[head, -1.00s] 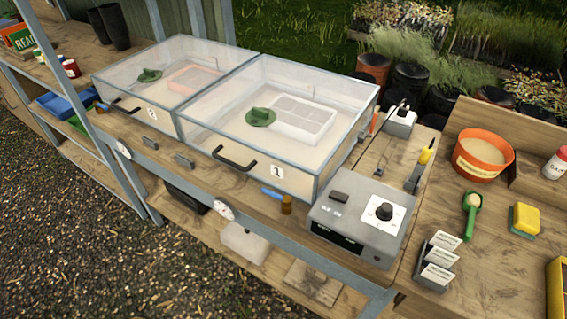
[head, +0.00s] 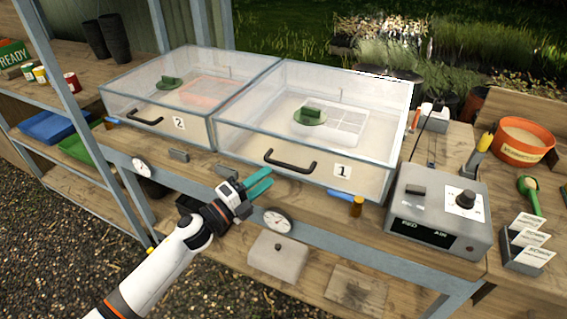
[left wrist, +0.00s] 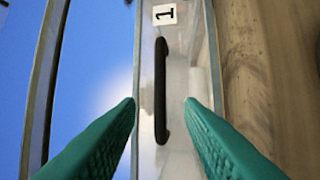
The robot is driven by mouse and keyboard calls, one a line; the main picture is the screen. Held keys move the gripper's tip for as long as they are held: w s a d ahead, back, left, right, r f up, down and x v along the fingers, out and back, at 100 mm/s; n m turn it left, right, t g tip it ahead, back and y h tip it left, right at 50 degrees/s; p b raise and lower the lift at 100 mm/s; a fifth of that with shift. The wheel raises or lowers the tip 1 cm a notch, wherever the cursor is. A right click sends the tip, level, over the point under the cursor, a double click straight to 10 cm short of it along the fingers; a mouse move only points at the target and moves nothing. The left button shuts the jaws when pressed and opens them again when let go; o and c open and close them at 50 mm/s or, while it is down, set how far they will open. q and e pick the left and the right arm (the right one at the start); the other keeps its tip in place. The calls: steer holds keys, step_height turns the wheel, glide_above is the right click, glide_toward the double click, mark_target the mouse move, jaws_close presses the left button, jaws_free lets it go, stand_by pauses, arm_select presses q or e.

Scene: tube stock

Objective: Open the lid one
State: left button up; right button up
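Lid one (head: 318,115) is a clear, grey-framed cover, closed over the right-hand box. A white label "1" (head: 342,171) and a black bar handle (head: 290,163) are on its front. My left gripper (head: 264,182) is in front of the box, a little below and left of the handle. Its green fingers are apart and empty. In the left wrist view the handle (left wrist: 161,92) lies ahead, between the two fingertips (left wrist: 159,103), and is not gripped. My right gripper is in neither view.
A closed box labelled 2 (head: 185,90) adjoins on the left. A round dial (head: 278,220) sits on the bench's front rail, near my left gripper.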

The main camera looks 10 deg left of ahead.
mark_target(283, 164)
arm_select(q)
steer(key=x, duration=0.7)
steer(key=shift+w+a+p, duration=0.1)
steer(key=shift+p, duration=0.2)
jaws_close()
